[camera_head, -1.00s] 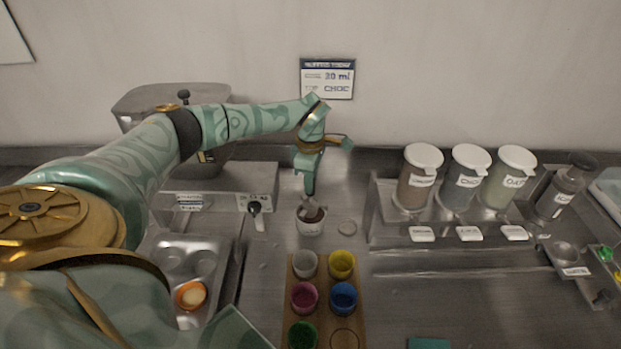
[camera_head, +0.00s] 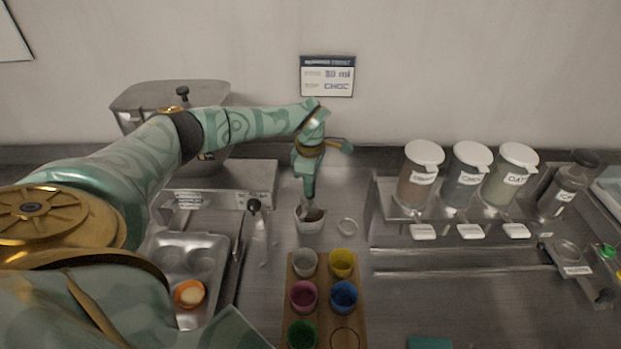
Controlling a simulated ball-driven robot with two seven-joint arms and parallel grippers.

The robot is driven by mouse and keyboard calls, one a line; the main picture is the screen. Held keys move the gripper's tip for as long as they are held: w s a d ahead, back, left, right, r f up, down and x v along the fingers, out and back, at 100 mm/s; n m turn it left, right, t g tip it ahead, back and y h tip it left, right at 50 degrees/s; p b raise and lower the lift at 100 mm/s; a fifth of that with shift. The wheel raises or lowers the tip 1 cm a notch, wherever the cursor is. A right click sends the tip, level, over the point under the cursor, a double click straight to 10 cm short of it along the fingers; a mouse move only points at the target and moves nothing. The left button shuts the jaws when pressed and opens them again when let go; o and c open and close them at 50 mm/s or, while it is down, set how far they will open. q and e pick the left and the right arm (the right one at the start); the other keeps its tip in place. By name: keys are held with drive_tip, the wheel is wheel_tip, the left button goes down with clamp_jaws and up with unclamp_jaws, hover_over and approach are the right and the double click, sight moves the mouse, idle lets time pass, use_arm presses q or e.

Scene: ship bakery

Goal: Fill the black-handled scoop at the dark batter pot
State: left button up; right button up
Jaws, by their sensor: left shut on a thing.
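My left gripper (camera_head: 309,188) is shut and points straight down at a small pale pot (camera_head: 309,226) on the steel counter. I take this pot for the batter pot. The held scoop is mostly hidden by the fingers; only a small greyish-brown part shows at the pot's mouth. I cannot tell its handle colour, how deep it sits or whether it holds batter. My right gripper is out of view.
A wooden board (camera_head: 354,327) with several coloured cups lies just in front of the pot. A muffin tray (camera_head: 208,245) and a rack with a black-knobbed piece (camera_head: 254,205) stand left. Lidded jars (camera_head: 418,185) stand right. A wall card (camera_head: 327,77) reads CHOC.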

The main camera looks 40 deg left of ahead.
use_arm(q)
drive_tip(key=shift+f, duration=0.55)
drive_tip(key=shift+r, duration=0.1)
idle(0.3)
drive_tip(key=shift+r+p, duration=1.4)
drive_tip(key=shift+r, duration=0.05)
wheel_tip(320, 180, up, 8)
drive_tip(key=p, duration=0.7)
drive_tip(key=shift+r+p, duration=0.1)
drive_tip(key=shift+p, duration=0.25)
